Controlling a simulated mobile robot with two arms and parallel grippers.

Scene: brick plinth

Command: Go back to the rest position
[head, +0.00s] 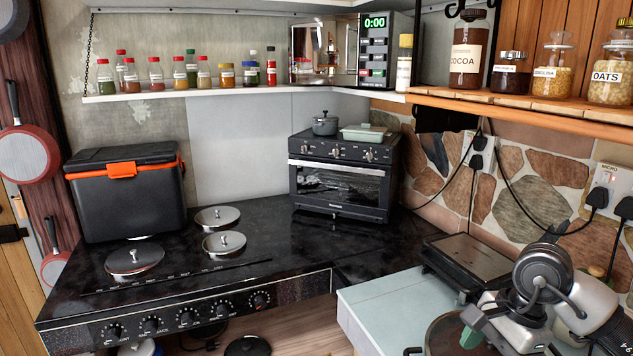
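My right arm comes in at the bottom right corner, white and grey with a round dark joint. What looks like the end of my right gripper (474,327), with green parts, is low in the picture over a round dark-rimmed item on the pale counter. I cannot make out the gap between its fingers, or whether anything is held. My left arm and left gripper are not in view.
The pale counter (385,305) holds a black flat grill (468,262) close behind my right arm. The black stove top (270,255) carries lidded burners, a cool box (128,190) and a small oven (342,180). Shelves with jars (552,68) hang above.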

